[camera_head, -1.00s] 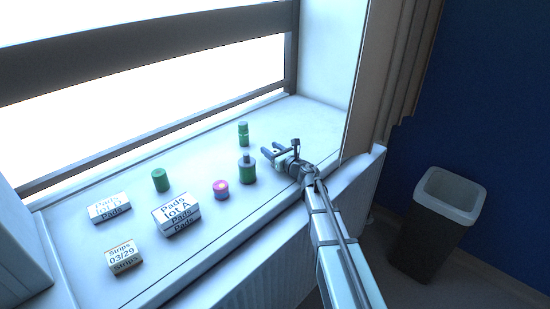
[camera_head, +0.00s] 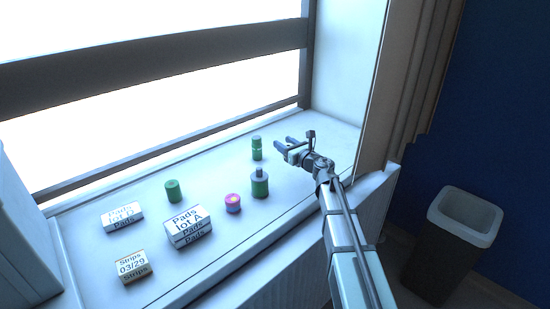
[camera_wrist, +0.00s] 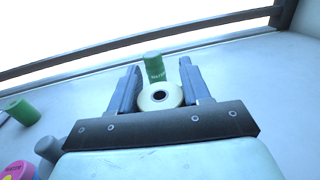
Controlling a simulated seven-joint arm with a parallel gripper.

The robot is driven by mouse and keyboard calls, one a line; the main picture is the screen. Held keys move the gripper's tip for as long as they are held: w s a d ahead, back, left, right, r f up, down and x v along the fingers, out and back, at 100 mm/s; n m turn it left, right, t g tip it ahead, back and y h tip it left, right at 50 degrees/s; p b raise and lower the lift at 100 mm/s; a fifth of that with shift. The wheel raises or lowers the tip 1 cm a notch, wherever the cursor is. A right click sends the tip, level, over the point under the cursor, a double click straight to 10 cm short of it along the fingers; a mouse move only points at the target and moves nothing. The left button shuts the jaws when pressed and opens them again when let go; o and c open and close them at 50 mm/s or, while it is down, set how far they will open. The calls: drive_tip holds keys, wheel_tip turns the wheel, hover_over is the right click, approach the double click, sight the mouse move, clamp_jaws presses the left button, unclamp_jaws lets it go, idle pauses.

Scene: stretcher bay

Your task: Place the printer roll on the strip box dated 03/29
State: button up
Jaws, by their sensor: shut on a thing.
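The printer roll (camera_wrist: 160,96) is a cream roll with a dark core, seen between the fingers in the wrist view. My gripper (camera_wrist: 158,84) is shut on it. In the head view my gripper (camera_head: 284,146) is at the right end of the sill, just right of a green bottle; I cannot make out the roll there. The strip box dated 03/29 (camera_head: 131,265) is a small white and tan box at the sill's front left, far from my gripper. Its top looks bare.
On the sill (camera_head: 210,240) between them stand a Pads lot A stack (camera_head: 187,227), a pink-topped container (camera_head: 233,203), a grey-topped green bottle (camera_head: 260,184) and a green cylinder (camera_head: 173,190). A Pads lot D box (camera_head: 122,216) lies behind the strip box. The green bottle (camera_head: 257,148) is beside my gripper.

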wheel_tip(320, 180, up, 11)
drive_tip(key=s+a+n+g+y, duration=0.2)
drive_tip(key=s+a, duration=0.3)
drive_tip(key=a, duration=0.3)
drive_tip(key=s+a+n+g+y, duration=0.15)
drive_tip(key=s+a, duration=0.25)
drive_tip(key=a, duration=0.4)
drive_tip(key=n+g+y, duration=0.4)
drive_tip(key=n+g, duration=0.5)
drive_tip(key=g, duration=0.5)
hover_over(124, 263)
wheel_tip(124, 263, down, 4)
drive_tip(key=shift+h, duration=0.25)
drive_tip(key=shift+f, duration=5.7)
drive_tip(key=shift+f, duration=0.15)
drive_tip(key=o, duration=1.1)
drive_tip(key=shift+c, duration=0.2)
